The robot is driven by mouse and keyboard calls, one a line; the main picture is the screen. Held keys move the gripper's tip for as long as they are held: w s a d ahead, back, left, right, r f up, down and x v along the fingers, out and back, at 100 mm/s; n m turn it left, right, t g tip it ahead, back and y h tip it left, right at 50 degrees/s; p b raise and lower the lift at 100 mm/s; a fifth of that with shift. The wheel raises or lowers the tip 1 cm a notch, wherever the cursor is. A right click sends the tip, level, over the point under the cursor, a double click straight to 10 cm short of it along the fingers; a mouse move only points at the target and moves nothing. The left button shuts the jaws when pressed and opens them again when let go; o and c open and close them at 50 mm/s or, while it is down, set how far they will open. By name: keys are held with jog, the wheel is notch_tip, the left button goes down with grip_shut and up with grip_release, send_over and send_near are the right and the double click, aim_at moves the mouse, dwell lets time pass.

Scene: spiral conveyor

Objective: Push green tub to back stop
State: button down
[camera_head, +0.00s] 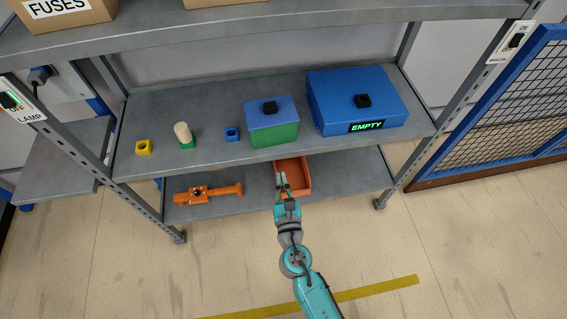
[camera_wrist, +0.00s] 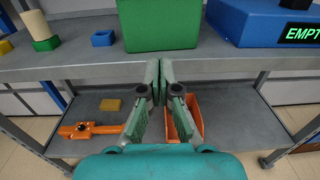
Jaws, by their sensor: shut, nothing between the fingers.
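The green tub (camera_head: 274,134) with a blue lid (camera_head: 270,112) and a black knob stands on the middle shelf (camera_head: 210,110), near its front edge. Its green front also shows at the top of the wrist view (camera_wrist: 160,25). My gripper (camera_head: 279,165) is in front of and below the tub in the head view. In the wrist view my gripper (camera_wrist: 159,75) has its fingers together and empty, pointing toward the shelf edge below the tub. I cannot tell whether the fingertips touch anything. The back stop cannot be made out behind the tub.
A blue box (camera_head: 355,100) marked EMPTY stands right of the tub. A small blue block (camera_head: 232,134), a cream cylinder on a green block (camera_head: 184,134) and a yellow block (camera_head: 143,147) stand left. The lower shelf holds an orange tray (camera_head: 297,174) and orange tool (camera_head: 208,194).

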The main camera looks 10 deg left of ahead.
aim_at(274, 137)
jog(key=x, duration=1.3)
jog(key=shift+w, duration=0.1)
